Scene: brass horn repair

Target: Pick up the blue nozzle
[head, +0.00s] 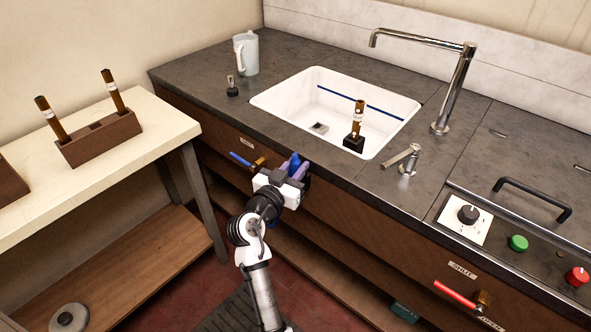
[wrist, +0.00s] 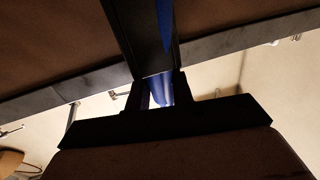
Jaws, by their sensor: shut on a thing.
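The blue nozzle (head: 294,162) is at my gripper (head: 297,172), in front of the counter's front edge beside the sink. My gripper is shut on it, and the jaws hide much of its shape. In the wrist view, a blue surface of the nozzle (wrist: 162,93) shows between the dark jaws (wrist: 155,100). That view is dark, and the nozzle's far end cannot be made out clearly.
A blue-handled brass valve (head: 242,160) sticks out from the cabinet front left of my gripper. The white sink (head: 285,103) holds a brown cylinder in a black block (head: 355,142). A pale table (head: 165,128) stands at left. A red-handled valve (head: 455,294) is at lower right.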

